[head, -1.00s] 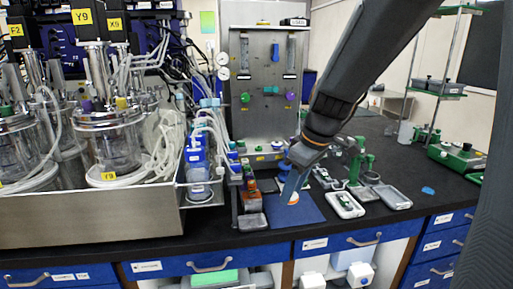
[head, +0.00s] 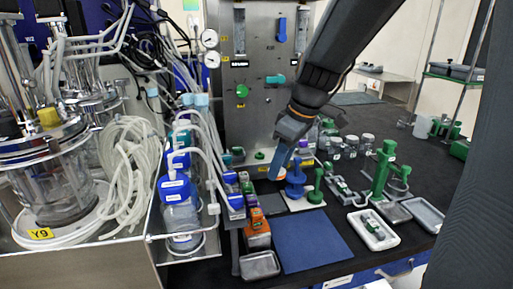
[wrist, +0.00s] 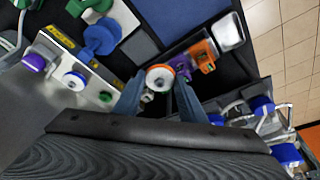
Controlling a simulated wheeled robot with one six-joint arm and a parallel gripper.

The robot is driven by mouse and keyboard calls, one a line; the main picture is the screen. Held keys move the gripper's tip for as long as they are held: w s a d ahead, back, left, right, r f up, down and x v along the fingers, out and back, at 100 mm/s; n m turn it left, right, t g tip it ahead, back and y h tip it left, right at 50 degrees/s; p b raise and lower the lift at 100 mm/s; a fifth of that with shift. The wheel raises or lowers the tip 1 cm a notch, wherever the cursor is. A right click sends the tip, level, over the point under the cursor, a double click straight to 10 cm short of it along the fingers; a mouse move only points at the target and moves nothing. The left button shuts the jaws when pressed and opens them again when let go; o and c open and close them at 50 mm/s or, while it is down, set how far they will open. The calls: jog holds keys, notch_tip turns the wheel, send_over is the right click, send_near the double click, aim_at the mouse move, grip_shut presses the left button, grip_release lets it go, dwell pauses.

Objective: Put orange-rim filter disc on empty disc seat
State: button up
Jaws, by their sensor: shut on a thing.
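The orange-rim filter disc (wrist: 160,77) shows a white face and an orange edge in the wrist view. My gripper (wrist: 159,92) is shut on it, with one blue finger on each side. In the head view my gripper (head: 275,174) points down in front of the steel panel, left of a blue stand; the disc is too small there to make out surely. The blue stand (head: 295,178) and a green stand (head: 316,190) rise from a white plate. The blue stand also shows upper left in the wrist view (wrist: 100,38). I cannot tell which part is the empty disc seat.
A blue mat (head: 310,242) lies clear at the front. An orange box (head: 257,232) and a metal tray (head: 260,265) stand left of it. Blue-capped bottles (head: 178,190) with tubing are further left. A steel panel (head: 262,60) stands behind. White trays (head: 373,229) lie right.

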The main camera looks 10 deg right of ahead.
jog(key=p, duration=0.5)
send_over(262, 155)
jog(key=shift+f+p, duration=0.6)
jog(key=shift+f, duration=1.15)
jog(key=shift+f, duration=0.2)
jog(key=o, duration=1)
jog(key=shift+r, duration=0.1)
jog(key=shift+o, duration=0.2)
